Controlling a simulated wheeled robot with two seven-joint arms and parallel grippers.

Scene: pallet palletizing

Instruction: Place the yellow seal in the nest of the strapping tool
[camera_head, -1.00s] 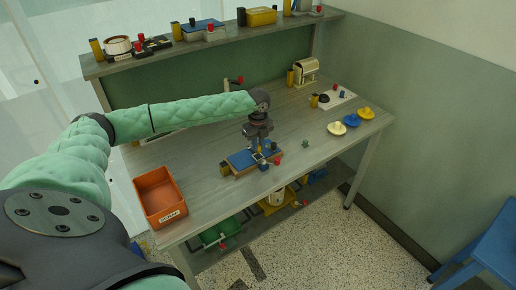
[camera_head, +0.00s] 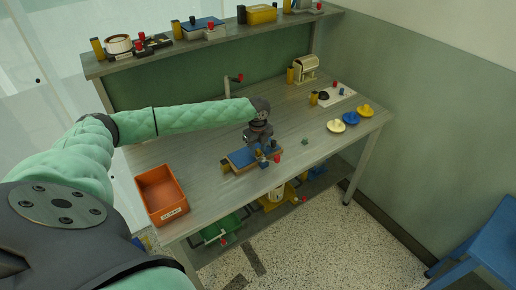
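The strapping tool appears to be the blue-topped block on a light base (camera_head: 242,158) at the middle of the bench, with a yellow-brown block at its left end and small blue and red parts at its right. My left gripper (camera_head: 263,150) points down over its right end. A small yellow piece (camera_head: 259,154) shows at the fingertips; it may be the seal, but it is too small to tell whether the fingers hold it. The nest is hidden or too small to make out. My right gripper is not in view.
An orange bin (camera_head: 146,188) stands at the bench's front left. Yellow, blue and cream discs (camera_head: 337,127) lie at the right. A small green piece (camera_head: 305,141) lies right of the tool. A shelf (camera_head: 165,53) with several items runs along the back.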

